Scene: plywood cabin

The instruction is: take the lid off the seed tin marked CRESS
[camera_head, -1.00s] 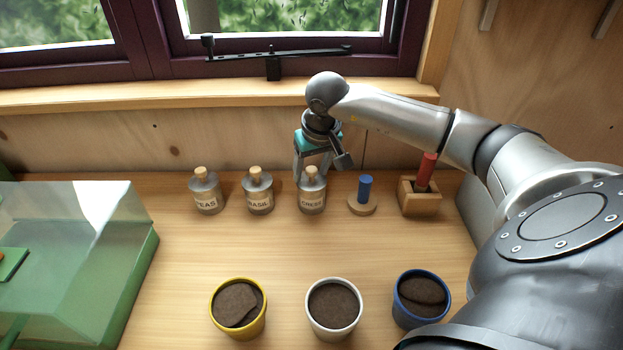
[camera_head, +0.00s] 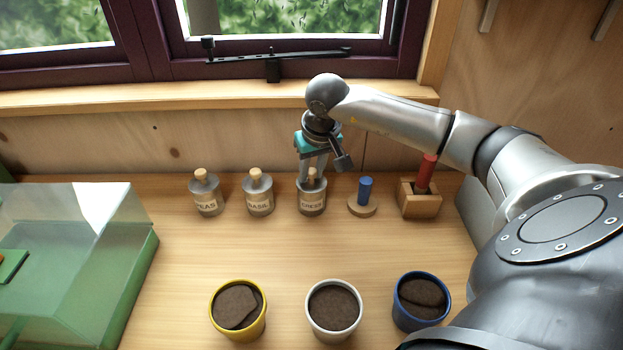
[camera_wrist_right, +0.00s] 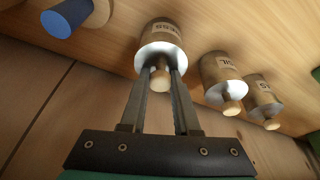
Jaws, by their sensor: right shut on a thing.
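The seed tin marked CRESS (camera_head: 312,203) stands upright on the bench, the rightmost of three tins. It also shows in the right wrist view (camera_wrist_right: 160,35). Its lid, with a wooden knob (camera_wrist_right: 160,79), is on the tin. My right gripper (camera_head: 313,177) comes down from above and is shut on the knob, one finger on each side; the fingers partly cover it in the head view. In the right wrist view the fingertips (camera_wrist_right: 160,72) sit beside the knob, close to the lid's top. My left gripper is in neither view.
Tins marked BASIL (camera_head: 258,198) and PEAS (camera_head: 206,197) stand to the left. A blue peg on a round wooden base (camera_head: 362,206) and a wooden block (camera_head: 420,203) with a red-handled thing stand to the right. Three soil pots (camera_head: 333,333) line the front. A green glazed box (camera_head: 130,290) is at left.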

